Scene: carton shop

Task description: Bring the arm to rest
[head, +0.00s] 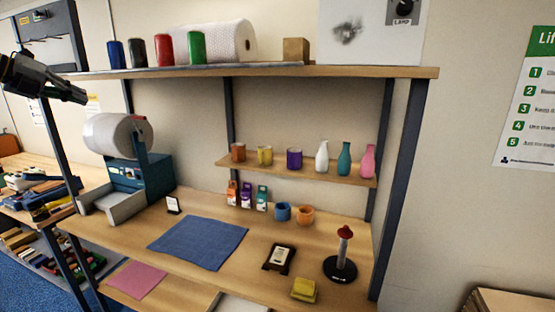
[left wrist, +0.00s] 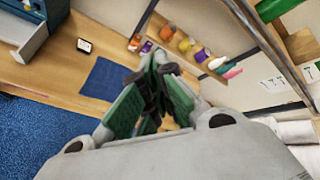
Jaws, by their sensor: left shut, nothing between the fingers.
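My left gripper (head: 72,95) is at the upper left of the head view, raised in front of the shelf unit near its top board. In the left wrist view its fingers (left wrist: 152,75) are closed together with nothing between them. It touches nothing that I can see. My right gripper is in neither view.
A workbench (head: 225,278) carries a blue mat (head: 198,242), a paper roll dispenser (head: 138,170) and a red-topped stand (head: 341,260). The top shelf (head: 270,71) holds several cans. The middle shelf (head: 300,171) holds cups and bottles. Open air surrounds the left gripper.

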